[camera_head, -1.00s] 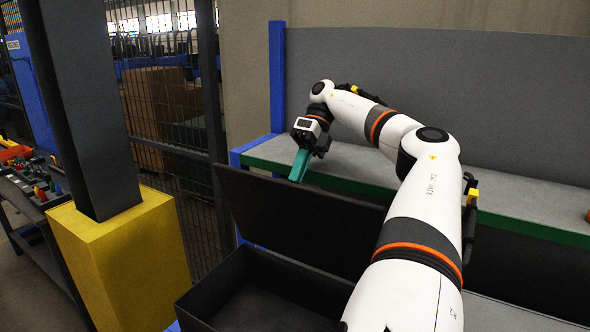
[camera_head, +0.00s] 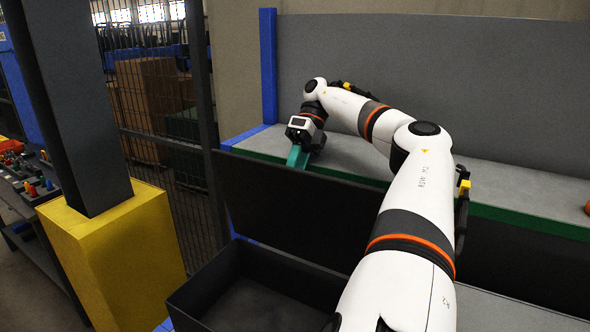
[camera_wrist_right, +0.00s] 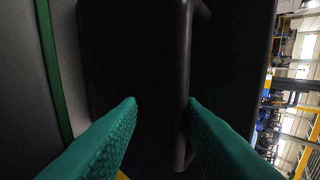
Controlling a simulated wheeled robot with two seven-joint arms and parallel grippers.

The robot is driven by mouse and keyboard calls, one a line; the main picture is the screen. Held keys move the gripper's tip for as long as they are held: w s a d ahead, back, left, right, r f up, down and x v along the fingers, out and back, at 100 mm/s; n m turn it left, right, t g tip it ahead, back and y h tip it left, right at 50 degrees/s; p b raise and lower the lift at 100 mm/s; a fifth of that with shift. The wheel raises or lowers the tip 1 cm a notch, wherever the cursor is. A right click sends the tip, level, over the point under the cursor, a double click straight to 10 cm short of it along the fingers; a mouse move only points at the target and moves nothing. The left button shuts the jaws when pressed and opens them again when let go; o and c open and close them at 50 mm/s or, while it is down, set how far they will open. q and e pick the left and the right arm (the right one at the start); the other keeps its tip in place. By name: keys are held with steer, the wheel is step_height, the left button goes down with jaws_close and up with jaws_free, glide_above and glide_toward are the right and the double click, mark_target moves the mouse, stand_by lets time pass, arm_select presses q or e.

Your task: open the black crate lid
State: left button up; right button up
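The black crate (camera_head: 190,303) sits at the bottom of the head view with its inside showing. Its black lid (camera_head: 300,215) is raised, standing steeply at the crate's back side. My right gripper (camera_head: 297,160) has green fingers and is at the lid's top edge, with the tips partly hidden behind it. In the right wrist view the fingers (camera_wrist_right: 163,100) are apart. The lid's rim (camera_wrist_right: 184,85) passes by them, close to the right-hand finger; I cannot tell whether they touch. My left gripper is not in view.
A grey shelf (camera_head: 490,190) with a green front edge lies behind the lid. A yellow block (camera_head: 120,255) around a dark post (camera_head: 75,110) and a mesh fence (camera_head: 150,100) stand to the left. The crate's visible interior looks empty.

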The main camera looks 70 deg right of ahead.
steer(key=shift+r, duration=0.1)
step_height(320, 180, up, 10)
steer(key=p, duration=0.4)
steer(key=shift+p, duration=0.35)
